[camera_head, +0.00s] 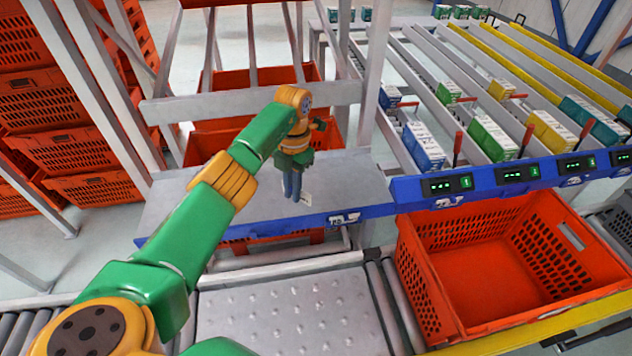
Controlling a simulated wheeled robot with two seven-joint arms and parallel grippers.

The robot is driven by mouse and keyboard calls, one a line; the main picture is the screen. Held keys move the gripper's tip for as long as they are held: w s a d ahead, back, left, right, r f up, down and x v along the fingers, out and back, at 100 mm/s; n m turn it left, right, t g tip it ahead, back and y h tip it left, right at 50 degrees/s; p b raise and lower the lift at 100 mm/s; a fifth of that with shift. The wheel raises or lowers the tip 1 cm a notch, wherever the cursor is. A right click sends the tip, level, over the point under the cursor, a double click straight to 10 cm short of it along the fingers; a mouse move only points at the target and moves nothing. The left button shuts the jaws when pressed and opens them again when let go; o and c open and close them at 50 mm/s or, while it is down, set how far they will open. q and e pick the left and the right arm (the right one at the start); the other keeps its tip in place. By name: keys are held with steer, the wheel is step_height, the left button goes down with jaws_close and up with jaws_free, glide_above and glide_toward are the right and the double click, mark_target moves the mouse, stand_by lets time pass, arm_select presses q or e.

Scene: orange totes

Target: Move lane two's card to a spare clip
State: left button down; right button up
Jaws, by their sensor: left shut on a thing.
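My left gripper (293,190) reaches down over the grey shelf, close behind the blue front rail (385,209). It is shut on a small white card (306,199), which shows just right of the fingertips. The card's print is too small to read. White label pieces sit along the blue rail: one at the shelf's front (345,219), one below the first display (449,202) and one further right (572,181). I cannot tell which are bare clips or which one is lane two's. My right gripper is not in view.
Lanes at the right hold blue (424,146), green (492,138) and yellow (553,132) boxes behind lit displays (447,185). An empty orange tote (500,265) stands below the rail. Stacked orange totes (85,145) are at left. The grey shelf (205,198) is largely bare.

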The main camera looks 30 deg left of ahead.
arm_select(q)
steer(key=s+a+f+n+h+p, duration=0.1)
steer(key=s+a+f+n+p, duration=0.1)
steer(key=s+a+f+n, duration=0.45)
steer(key=n+b, duration=0.3)
steer(key=b, duration=0.1)
glide_above(269, 228)
steer(key=s+d, duration=0.1)
step_height(269, 228, down, 2)
steer(key=shift+d+f, duration=0.1)
steer(key=shift+f, duration=0.05)
steer(key=shift+f+b, duration=0.2)
steer(key=shift+b, duration=0.1)
steer(key=shift+r, duration=0.1)
stand_by(0.3)
steer(key=shift+f+b, duration=1.2)
steer(key=shift+f, duration=0.45)
